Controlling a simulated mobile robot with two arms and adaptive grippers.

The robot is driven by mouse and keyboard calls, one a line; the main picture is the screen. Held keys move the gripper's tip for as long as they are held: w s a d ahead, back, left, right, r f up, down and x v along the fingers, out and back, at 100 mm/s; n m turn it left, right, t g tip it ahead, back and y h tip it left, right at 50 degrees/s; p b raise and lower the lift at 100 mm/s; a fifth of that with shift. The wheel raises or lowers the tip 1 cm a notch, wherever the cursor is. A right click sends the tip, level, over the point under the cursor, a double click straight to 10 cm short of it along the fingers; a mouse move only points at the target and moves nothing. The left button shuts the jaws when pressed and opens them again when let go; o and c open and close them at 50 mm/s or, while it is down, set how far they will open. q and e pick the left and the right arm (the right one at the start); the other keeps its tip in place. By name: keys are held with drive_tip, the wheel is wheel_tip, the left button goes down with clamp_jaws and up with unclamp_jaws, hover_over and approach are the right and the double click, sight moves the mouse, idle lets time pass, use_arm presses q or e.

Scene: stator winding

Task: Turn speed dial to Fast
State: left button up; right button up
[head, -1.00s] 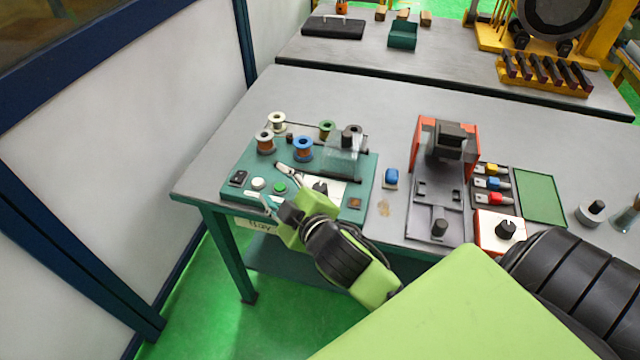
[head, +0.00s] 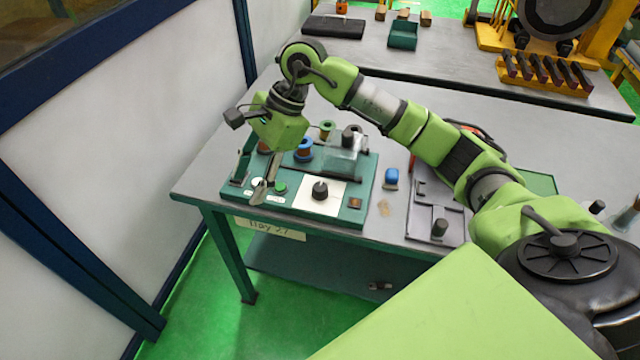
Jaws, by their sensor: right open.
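The teal winding machine (head: 352,216) stands at the front left of the grey table. A black dial knob (head: 320,189) sits on a white plate (head: 322,204) on its front panel. The lettering around the knob is too small to read. My right gripper (head: 263,187) points down over the panel's left part, left of the green button (head: 280,187) and clear of the knob. It is open, with nothing between its fingers. Its fingers partly hide the panel's left controls. My left gripper is not in view.
A grey fixture (head: 428,218) stands further right, partly behind my arm.

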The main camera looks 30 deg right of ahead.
sight(320, 186)
drive_tip(key=d+r+g+h, duration=0.1)
drive_tip(key=d+h, duration=0.2)
drive_tip(key=d, duration=0.5)
drive_tip(key=d+r+h, duration=0.2)
drive_tip(key=d+h, duration=0.1)
drive_tip(key=d, duration=0.5)
drive_tip(key=f+p, duration=0.1)
drive_tip(key=f, duration=0.3)
drive_tip(key=f+p, duration=0.1)
drive_tip(key=f, duration=0.4)
drive_tip(key=f+p, duration=0.1)
drive_tip(key=f, duration=0.4)
drive_tip(key=shift+s, duration=0.4)
drive_tip(key=c, duration=1.1)
